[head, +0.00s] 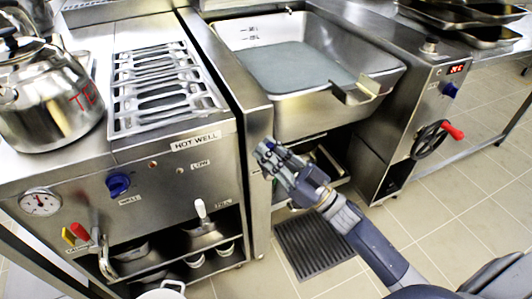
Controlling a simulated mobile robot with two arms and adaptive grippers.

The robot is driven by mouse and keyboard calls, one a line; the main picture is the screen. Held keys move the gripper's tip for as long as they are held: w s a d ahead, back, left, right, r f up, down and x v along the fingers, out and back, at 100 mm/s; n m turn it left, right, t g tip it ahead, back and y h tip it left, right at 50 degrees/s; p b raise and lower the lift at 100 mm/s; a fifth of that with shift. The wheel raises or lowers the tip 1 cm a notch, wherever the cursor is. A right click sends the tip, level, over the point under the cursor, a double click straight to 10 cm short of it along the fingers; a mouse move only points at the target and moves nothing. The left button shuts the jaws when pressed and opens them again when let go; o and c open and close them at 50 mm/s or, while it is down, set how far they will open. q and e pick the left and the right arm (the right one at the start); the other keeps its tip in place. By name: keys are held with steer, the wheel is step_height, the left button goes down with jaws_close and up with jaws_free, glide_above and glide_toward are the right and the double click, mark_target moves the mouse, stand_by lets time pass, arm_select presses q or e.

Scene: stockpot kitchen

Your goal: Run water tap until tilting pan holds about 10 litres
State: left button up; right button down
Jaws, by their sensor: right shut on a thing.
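The tilting pan (345,58) is a wide steel vessel at top centre, sitting level. Grey-blue water (295,66) covers much of its floor. Level marks (250,34) show on its back left inner wall; their figures are too small to read. My right gripper (265,150) is shut at the front of the narrow steel post left of the pan, below the rim. Its fingers hide what they hold, which appears to be the water tap's handle. No running stream can be made out. My left gripper is out of view.
The hot well unit (150,150) stands left, with a kettle (50,95) on top. Right of the pan is a control panel with a red-handled crank wheel (430,140) and a lit red display (456,69). A dark floor grate (308,246) lies below.

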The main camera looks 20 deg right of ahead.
stand_by(0.4)
steer(key=c, duration=1.6)
jaws_free()
steer(key=shift+d, duration=0.1)
steer(key=shift+o, duration=0.2)
steer(key=shift+s, duration=0.1)
steer(key=v, duration=1.2)
